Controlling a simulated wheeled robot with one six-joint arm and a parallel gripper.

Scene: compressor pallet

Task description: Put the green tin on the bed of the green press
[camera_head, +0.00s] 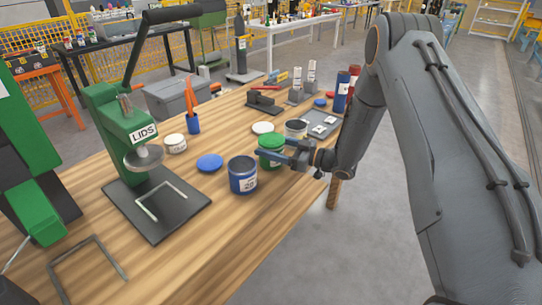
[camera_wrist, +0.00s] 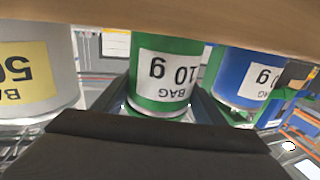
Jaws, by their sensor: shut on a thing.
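The green tin (camera_head: 271,149) stands on the wooden table, with my gripper (camera_head: 272,151) shut on it from the right. In the wrist view the green tin (camera_wrist: 165,75) shows upside down between the two fingers, with a white label reading "BAG 10 g". The green press (camera_head: 128,135), marked "LIDS", stands at the left of the table. Its bed is a dark plate (camera_head: 185,218) with a small metal frame (camera_head: 161,199) on it, and no tin stands there. Whether the green tin touches the table is hard to tell.
A blue tin (camera_head: 242,175) stands close to the green tin, on the press side. A grey tin (camera_head: 296,128) stands just behind it. A blue lid (camera_head: 210,163), a cream tin (camera_head: 175,143) and a blue pen cup (camera_head: 193,122) lie between.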

